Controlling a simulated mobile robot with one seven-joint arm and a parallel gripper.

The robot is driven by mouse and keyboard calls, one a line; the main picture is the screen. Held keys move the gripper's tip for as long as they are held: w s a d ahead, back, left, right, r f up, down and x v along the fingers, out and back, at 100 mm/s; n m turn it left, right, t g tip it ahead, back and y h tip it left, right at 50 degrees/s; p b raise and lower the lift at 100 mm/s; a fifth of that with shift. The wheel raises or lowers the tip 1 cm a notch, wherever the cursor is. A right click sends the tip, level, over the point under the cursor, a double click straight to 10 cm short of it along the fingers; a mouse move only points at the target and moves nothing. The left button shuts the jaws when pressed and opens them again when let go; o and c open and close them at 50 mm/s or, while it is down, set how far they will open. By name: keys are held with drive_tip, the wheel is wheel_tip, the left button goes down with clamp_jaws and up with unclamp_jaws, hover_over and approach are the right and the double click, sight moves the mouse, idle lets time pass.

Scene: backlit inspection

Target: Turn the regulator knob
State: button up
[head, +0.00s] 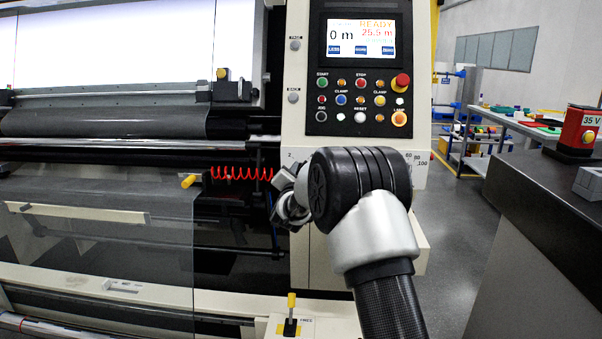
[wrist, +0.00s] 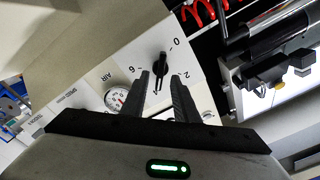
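The regulator knob (wrist: 161,66) is a black pointer knob on a pale panel in the wrist view, with the numbers 0, 2 and 6 around it. A small round gauge (wrist: 116,98) marked AIR sits beside it. My gripper (wrist: 161,77) is open, its two dark fingers reaching toward the panel on either side of the knob's lower part. A gap shows between the knob and each finger; contact cannot be made out. In the head view my wrist and arm cover the knob and the fingertips.
The control panel (head: 361,110) with screen and several buttons is above my arm. A red coiled hose (head: 240,173) hangs to the left, also visible in the wrist view (wrist: 200,12). A dark counter (head: 540,215) with a red device (head: 580,130) stands at right; floor lies between.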

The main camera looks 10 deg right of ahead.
drive_tip(key=shift+x, duration=1.25)
clamp_jaws()
